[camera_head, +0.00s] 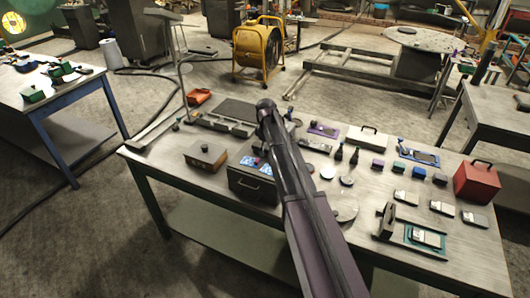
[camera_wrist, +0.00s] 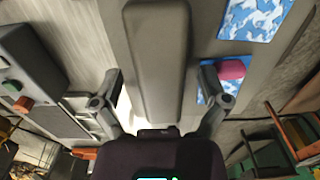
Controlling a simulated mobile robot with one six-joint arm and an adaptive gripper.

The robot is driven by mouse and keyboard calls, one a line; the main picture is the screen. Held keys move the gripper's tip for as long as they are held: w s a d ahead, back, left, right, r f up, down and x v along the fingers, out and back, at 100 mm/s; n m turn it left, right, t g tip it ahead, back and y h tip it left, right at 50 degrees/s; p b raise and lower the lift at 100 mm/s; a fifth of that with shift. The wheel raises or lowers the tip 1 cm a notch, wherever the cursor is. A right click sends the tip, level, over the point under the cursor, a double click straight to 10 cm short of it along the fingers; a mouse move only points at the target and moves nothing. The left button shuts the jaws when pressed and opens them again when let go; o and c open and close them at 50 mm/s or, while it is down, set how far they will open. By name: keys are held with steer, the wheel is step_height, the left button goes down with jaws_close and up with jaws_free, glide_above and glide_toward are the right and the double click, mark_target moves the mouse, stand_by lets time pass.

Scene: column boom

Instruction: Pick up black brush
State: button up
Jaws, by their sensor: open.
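In the wrist view, a long dark bar with a rounded end (camera_wrist: 158,65) runs between the fingers of my gripper (camera_wrist: 158,78). It looks like it lies over a dark grey surface; I cannot tell for sure whether it is the black brush. My gripper is open, with one finger on each side of the bar and gaps showing. In the head view my arm reaches over the bench and hides the gripper and whatever lies under it. No brush is plainly recognisable there. A dark box (camera_head: 251,188) with a front handle stands beside my arm.
Blue patterned cards (camera_wrist: 252,18) lie right of the bar, a pink piece (camera_wrist: 232,69) on them. The workbench (camera_head: 300,205) also holds a small brown box (camera_head: 206,157), an orange tray (camera_head: 199,96), a red toolbox (camera_head: 477,182) and several small items.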

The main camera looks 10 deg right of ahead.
mark_target(266, 146)
stand_by(0.3)
steer(key=c, duration=1.3)
steer(key=shift+r, duration=0.15)
step_height(266, 146, up, 3)
steer(key=p, duration=0.3)
steer(key=shift+r+p, duration=0.2)
steer(key=shift+p, duration=0.1)
steer(key=s+d+r+p, duration=0.1)
steer(key=s+d, duration=0.2)
steer(key=s, duration=1.2)
steer(key=shift+s+r, duration=0.2)
steer(key=shift+s, duration=0.15)
steer(key=shift+d, duration=0.1)
